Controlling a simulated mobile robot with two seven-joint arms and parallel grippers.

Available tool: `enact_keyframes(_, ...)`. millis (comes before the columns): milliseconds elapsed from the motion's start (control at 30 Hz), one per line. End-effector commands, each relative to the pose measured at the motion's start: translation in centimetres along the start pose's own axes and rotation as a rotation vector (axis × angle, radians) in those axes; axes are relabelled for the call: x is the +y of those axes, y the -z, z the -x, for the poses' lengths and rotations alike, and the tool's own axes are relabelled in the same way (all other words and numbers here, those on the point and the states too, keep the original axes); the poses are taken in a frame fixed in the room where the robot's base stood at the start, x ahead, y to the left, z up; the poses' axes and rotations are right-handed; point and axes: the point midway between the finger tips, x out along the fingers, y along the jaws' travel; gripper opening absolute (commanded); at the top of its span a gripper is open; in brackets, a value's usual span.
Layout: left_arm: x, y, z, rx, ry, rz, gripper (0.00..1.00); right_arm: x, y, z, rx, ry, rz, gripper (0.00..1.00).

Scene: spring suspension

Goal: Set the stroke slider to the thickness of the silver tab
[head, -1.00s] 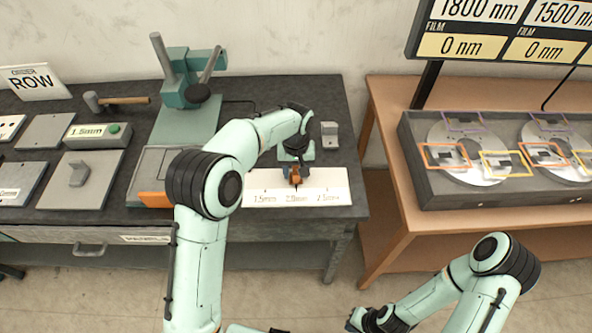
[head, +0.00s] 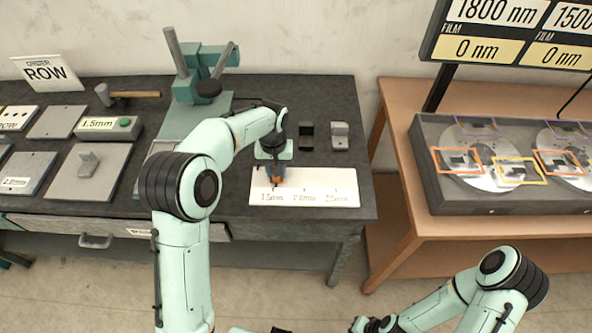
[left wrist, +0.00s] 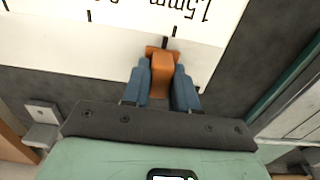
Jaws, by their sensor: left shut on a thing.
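The orange stroke slider (head: 277,179) is on the white scale plate (head: 318,186) at the table's front right, by the 1.5mm mark at its left end. My left gripper (head: 273,170) is shut on the slider. In the left wrist view, the blue fingers (left wrist: 161,88) close around the orange slider (left wrist: 161,75), near the 1.5mm line. A light grey, silver-looking L-shaped tab (head: 340,136) stands behind the plate, with a dark tab (head: 306,136) beside it. My right gripper (head: 367,325) is at the bottom edge, too small to read.
A teal press stand (head: 200,80), a hammer (head: 125,95) and a box reading 1.5mm (head: 108,126) are on the dark table. Grey plates lie at left. A wooden table (head: 400,200) at right holds a tray of discs under a screen (head: 505,35).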

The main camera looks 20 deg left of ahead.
Motion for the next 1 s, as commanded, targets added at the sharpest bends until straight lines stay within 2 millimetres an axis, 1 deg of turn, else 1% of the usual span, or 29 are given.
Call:
enact_keyframes(33,-0.8,0.0,0.0,0.001,-0.001,0.003,0.00,0.1,-0.1,-0.1,-0.001,0.000,0.000,0.00)
enact_keyframes(100,-1.3,0.0,0.0,0.001,-0.001,0.000,0.00,0.1,-0.1,-0.1,-0.001,0.000,0.000,0.00)
enact_keyframes(400,-1.6,0.0,0.1,0.000,0.003,0.000,0.00,0.1,-0.1,-0.1,-0.001,0.000,0.000,0.00)
enact_keyframes(433,-1.6,0.0,0.1,0.000,0.003,0.000,0.31,0.1,-0.1,-0.1,-0.001,0.000,0.000,0.00)
enact_keyframes(500,-1.6,0.0,0.1,0.000,0.003,0.000,0.49,0.1,-0.1,-0.1,-0.001,0.000,0.000,0.00)
enact_keyframes(833,-1.4,0.0,0.3,0.001,-0.001,-0.001,0.49,0.0,0.0,-0.1,0.000,0.000,0.000,0.00)
enact_keyframes(933,-1.4,0.1,1.3,0.003,-0.002,-0.001,0.49,0.0,0.0,0.1,0.001,0.000,0.000,0.00)
enact_keyframes(1000,-1.4,0.1,2.5,0.005,-0.002,-0.001,0.49,-0.1,0.1,0.2,0.002,0.001,0.001,0.00)
